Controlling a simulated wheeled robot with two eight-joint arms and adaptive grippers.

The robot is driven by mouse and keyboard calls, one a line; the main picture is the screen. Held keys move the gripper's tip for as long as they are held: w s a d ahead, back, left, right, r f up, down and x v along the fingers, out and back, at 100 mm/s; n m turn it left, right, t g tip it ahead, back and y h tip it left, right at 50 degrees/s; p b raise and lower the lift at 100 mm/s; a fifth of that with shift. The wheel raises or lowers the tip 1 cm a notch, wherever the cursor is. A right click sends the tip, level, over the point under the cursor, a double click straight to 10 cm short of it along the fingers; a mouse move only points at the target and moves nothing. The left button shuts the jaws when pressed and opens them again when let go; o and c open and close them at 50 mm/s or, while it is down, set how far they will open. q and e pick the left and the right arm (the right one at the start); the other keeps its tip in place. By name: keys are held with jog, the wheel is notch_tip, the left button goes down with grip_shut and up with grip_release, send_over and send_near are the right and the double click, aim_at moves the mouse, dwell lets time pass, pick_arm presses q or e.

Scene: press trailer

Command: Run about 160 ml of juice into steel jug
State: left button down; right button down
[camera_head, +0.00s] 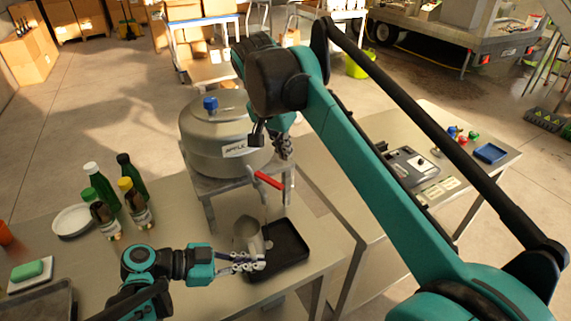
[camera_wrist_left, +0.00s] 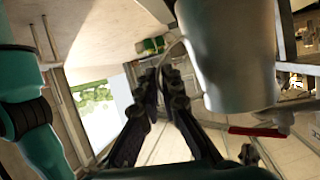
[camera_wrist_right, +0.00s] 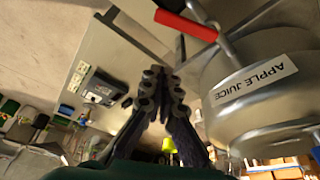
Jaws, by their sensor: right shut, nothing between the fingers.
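The steel jug (camera_head: 246,232) stands upright at the left side of the black tray (camera_head: 288,244), near the tap of the tank. My left gripper (camera_head: 255,262) is shut on its handle; the jug's side fills the upper middle of the left wrist view (camera_wrist_left: 232,60). The steel tank (camera_head: 205,135) labelled apple juice sits on a metal stand. Its red tap lever (camera_head: 268,180) also shows in the right wrist view (camera_wrist_right: 185,25). My right gripper (camera_head: 284,152) is shut and empty beside the tank, apart from the lever. I cannot tell the juice level or any flow.
Several bottles (camera_head: 138,205) and a white plate (camera_head: 73,220) stand left of the tank. A green block (camera_head: 27,270) lies on a dish at the far left. The right table holds a panel device (camera_head: 408,168) and a blue tray (camera_head: 490,152).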

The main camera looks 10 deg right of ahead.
pick_arm(q)
jog(key=shift+w+d, duration=0.1)
jog(key=shift+w, duration=0.05)
jog(key=shift+w+d, duration=0.25)
jog(key=w+d, duration=0.4)
jog(key=w, duration=0.1)
pick_arm(e)
jog(key=v, duration=0.3)
jog(key=shift+a+r, duration=0.1)
jog(key=shift+r, duration=0.3)
dwell(3.1)
pick_arm(q)
jog(key=s+a, duration=0.4)
jog(key=s, duration=0.1)
jog(key=shift+s+a, duration=0.35)
